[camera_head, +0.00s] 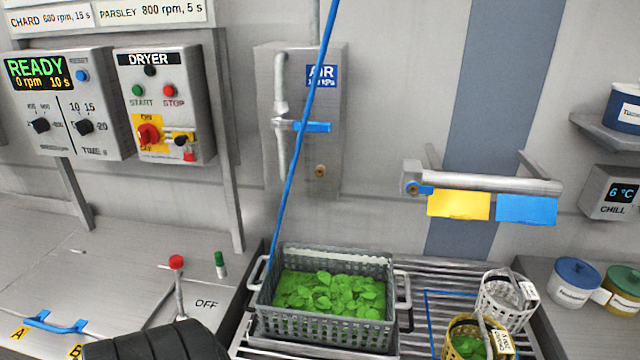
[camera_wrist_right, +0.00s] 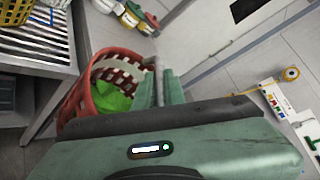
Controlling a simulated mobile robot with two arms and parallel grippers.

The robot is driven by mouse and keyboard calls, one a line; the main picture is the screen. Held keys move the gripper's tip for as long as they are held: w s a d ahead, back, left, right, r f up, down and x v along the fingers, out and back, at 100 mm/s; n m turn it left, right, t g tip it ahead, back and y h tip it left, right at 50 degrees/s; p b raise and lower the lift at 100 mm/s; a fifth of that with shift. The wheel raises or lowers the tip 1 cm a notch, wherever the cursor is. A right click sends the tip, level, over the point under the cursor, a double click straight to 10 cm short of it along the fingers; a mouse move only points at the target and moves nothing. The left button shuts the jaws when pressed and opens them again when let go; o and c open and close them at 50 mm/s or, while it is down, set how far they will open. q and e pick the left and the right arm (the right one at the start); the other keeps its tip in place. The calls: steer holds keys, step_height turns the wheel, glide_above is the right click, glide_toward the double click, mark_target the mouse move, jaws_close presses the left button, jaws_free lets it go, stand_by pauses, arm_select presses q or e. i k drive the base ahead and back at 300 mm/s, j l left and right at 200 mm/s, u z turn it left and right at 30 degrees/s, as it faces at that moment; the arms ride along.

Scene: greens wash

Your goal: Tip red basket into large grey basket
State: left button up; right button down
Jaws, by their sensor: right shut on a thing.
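The large grey basket (camera_head: 322,331) stands on a slatted metal rack in the head view, holding a layer of green leaves (camera_head: 330,290). The red basket (camera_wrist_right: 72,104) shows only in the right wrist view, left of my right gripper (camera_wrist_right: 160,74). It hangs tilted in that picture, with green leaves (camera_wrist_right: 117,98) inside. My right gripper is shut on the red basket at its rim or handle; the exact grip is partly hidden by the fingers. Neither my right gripper nor the red basket shows in the head view. My left gripper is not in view.
Right of the grey basket stand a white basket (camera_head: 507,300) and a yellow basket (camera_head: 470,337) with greens. A blue hose (camera_head: 300,140) hangs down behind the grey basket's left side. A rail (camera_head: 490,184) with coloured tags juts from the wall. Lidded tubs (camera_head: 577,282) stand at right.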

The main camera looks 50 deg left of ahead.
mark_target(351, 311)
steer(key=u, duration=1.25)
